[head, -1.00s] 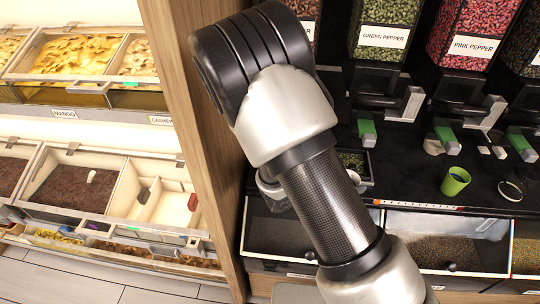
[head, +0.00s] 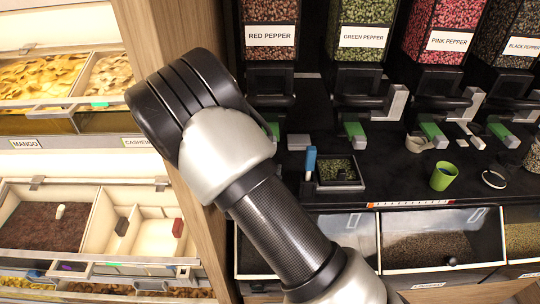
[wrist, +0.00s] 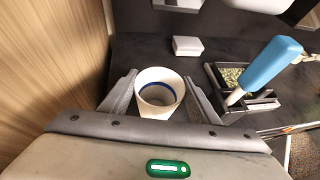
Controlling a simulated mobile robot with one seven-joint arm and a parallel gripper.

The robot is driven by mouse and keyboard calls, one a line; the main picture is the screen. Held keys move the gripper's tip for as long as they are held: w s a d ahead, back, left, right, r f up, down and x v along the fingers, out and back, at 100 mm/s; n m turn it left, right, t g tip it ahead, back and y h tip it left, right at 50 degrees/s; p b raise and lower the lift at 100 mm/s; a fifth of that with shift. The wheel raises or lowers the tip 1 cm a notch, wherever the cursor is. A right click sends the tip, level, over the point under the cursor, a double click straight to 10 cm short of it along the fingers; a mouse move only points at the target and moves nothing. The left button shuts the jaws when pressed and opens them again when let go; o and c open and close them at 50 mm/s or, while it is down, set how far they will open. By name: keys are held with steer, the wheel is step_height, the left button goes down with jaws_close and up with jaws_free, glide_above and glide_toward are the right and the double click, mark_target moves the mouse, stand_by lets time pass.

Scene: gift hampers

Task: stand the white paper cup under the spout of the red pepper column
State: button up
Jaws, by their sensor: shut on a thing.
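In the wrist view, the white paper cup (wrist: 158,84) stands upright between the two fingers of my gripper (wrist: 158,97), which is shut on it. The cup's open top faces the camera and shows a blue ring inside. In the head view, the red pepper column (head: 270,12) is at the top, left of the green pepper column. A green part (head: 273,128) shows below it, partly behind my arm. My arm hides the cup and gripper in the head view. I cannot tell whether the cup touches the counter.
A small white block (wrist: 187,46) lies beyond the cup. A tray of green flakes (head: 338,172) with a blue-handled scoop (head: 310,160) is to the right. A green cup (head: 443,177) stands farther right. A wooden panel (wrist: 50,60) rises close on the left.

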steer(key=w, duration=0.2)
steer(key=w+d, duration=0.1)
steer(key=w, duration=0.5)
steer(key=shift+w+d, duration=0.35)
steer(key=shift+d, duration=0.05)
steer(key=shift+s+f, duration=0.15)
steer(key=shift+f, duration=0.6)
steer(key=shift+f, duration=0.1)
steer(key=shift+f, duration=0.15)
steer(key=o, duration=1.1)
steer(key=shift+o, duration=0.2)
steer(key=shift+a, duration=0.1)
